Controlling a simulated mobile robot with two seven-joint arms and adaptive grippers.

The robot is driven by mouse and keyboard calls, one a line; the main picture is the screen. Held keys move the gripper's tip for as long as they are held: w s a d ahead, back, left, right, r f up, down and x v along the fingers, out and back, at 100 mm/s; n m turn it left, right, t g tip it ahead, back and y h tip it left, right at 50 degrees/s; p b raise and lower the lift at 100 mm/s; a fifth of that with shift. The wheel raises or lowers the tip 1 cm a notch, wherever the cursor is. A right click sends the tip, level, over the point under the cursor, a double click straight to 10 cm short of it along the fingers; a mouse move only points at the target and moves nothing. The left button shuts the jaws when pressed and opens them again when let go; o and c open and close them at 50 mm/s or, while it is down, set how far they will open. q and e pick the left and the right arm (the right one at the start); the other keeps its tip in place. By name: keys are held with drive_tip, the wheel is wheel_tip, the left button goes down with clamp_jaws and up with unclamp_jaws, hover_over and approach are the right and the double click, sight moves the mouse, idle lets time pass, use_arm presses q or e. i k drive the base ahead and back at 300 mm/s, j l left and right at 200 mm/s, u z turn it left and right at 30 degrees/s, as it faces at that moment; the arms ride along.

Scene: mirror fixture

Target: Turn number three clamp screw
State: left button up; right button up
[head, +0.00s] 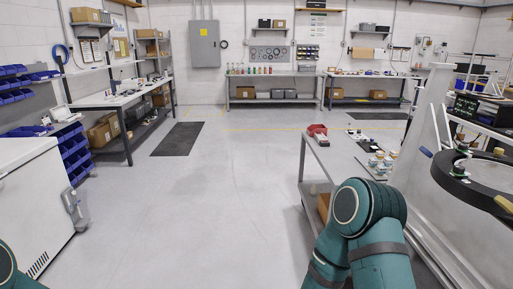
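The mirror fixture, a round black ring (455,186) around a pale disc (492,176), stands at the right edge, partly cut off. A small upright clamp (461,163) with a dark top sits on the ring's left rim. A tan piece (503,203) lies at its near rim, and another small dark fitting (498,152) shows at its far side. I cannot read any numbers, so I cannot tell which clamp screw is number three. My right arm's teal links rise at the bottom, left of the fixture; its gripper is out of view. My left gripper is also out of view.
A grey cart (314,163) left of the fixture carries a red bin (317,130) and several small jar-like parts (381,162). A white sloped panel (428,130) stands between cart and fixture. A white cabinet (35,200) is at left. The middle floor is clear.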

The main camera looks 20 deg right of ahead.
sight(457, 170)
drive_tip(key=i+z, duration=0.25)
drive_tip(key=i, duration=0.45)
drive_tip(key=i+z, duration=0.25)
drive_tip(key=i, duration=0.45)
drive_tip(key=i+l+u, duration=0.1)
drive_tip(key=i, duration=0.45)
drive_tip(key=i+l, duration=0.1)
drive_tip(key=i, duration=0.4)
drive_tip(key=u, duration=6.55)
